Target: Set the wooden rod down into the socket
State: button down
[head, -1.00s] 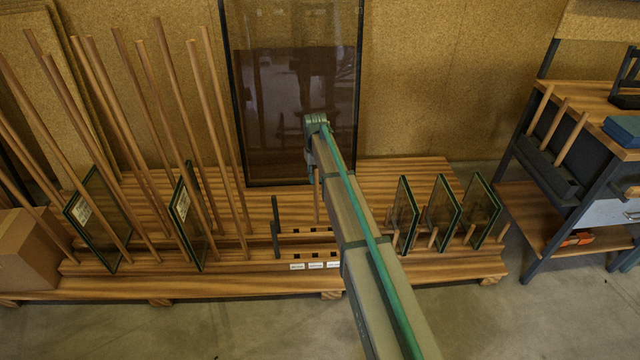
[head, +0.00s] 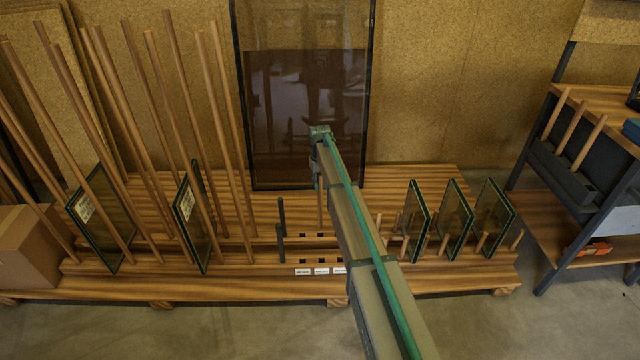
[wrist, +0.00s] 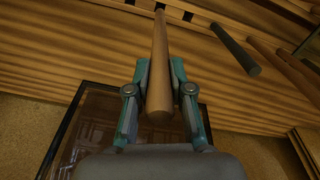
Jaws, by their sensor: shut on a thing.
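A wooden rod (wrist: 160,60) is held between the two fingers of my gripper (wrist: 160,72). In the wrist view it runs away from the camera, its near end toward me. Its far end reaches the slatted rack beside a dark square socket (wrist: 187,16). In the head view my gripper (head: 318,180) is above the rack, with the rod (head: 320,206) upright below it. The square sockets (head: 303,234) lie in a row on the rack's step. I cannot tell whether the rod's lower end is inside a socket, as my arm covers part of the row.
Tall wooden rods (head: 215,120) and small glass panes (head: 190,215) fill the left of the rack (head: 150,285). More panes (head: 455,220) stand at right. A large dark glass frame (head: 300,90) is behind.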

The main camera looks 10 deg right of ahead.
aim_at(320, 191)
jog(key=shift+r+p, duration=0.15)
jog(key=shift+p, duration=0.25)
jog(key=shift+f, duration=2.35)
